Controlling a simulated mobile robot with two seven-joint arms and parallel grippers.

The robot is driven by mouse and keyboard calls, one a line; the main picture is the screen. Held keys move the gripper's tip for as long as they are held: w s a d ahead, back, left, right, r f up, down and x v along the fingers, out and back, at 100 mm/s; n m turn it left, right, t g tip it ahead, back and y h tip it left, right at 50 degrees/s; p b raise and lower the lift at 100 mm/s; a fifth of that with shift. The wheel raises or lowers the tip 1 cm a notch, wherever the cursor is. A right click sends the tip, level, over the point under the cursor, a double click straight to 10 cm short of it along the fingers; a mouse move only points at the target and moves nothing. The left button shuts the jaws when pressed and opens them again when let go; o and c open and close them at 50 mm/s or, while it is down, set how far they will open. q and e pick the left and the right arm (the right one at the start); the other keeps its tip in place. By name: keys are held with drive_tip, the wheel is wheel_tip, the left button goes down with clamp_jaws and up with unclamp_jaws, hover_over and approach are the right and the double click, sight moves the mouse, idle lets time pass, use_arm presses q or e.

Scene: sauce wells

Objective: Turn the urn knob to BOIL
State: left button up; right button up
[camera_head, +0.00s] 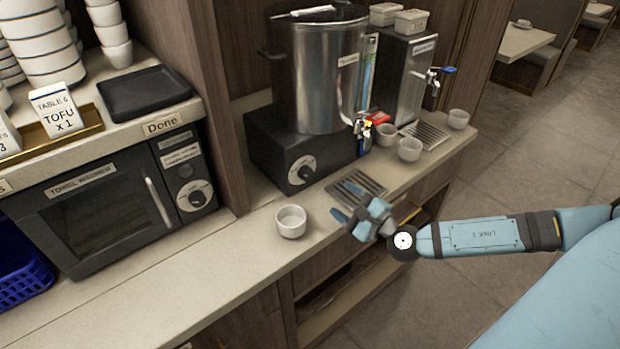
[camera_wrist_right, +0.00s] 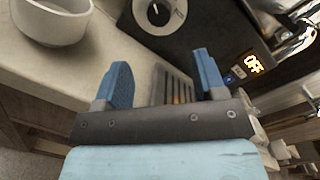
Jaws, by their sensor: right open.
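The steel urn (camera_head: 322,75) stands on a black base box (camera_head: 270,150) on the counter. Its round knob (camera_head: 303,171) is on the base's front face, with a light dial plate around it. The knob also shows at the top of the right wrist view (camera_wrist_right: 158,12), above my fingers. My right gripper (camera_head: 346,201) is open and empty, in front of the base near the drip grate; its blue fingers also show in the right wrist view (camera_wrist_right: 165,80). It is apart from the knob. The dial's lettering is too small to read. My left gripper is not in view.
A white cup (camera_head: 291,221) stands on the counter left of my gripper. A drip grate (camera_head: 357,188) lies by the base. Several cups (camera_head: 409,149) stand near the second dispenser (camera_head: 400,70). A towel warmer (camera_head: 110,205) is at the left.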

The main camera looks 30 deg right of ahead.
sight(309, 176)
drive_tip(key=w, duration=0.3)
drive_tip(key=w+a, duration=0.1)
drive_tip(key=w, duration=0.3)
drive_tip(key=w+a+p, duration=0.1)
drive_tip(key=w, duration=0.3)
drive_tip(key=shift+w, duration=0.1)
drive_tip(key=shift+c, duration=0.4)
drive_tip(key=c, duration=0.8)
drive_tip(key=shift+c, duration=0.2)
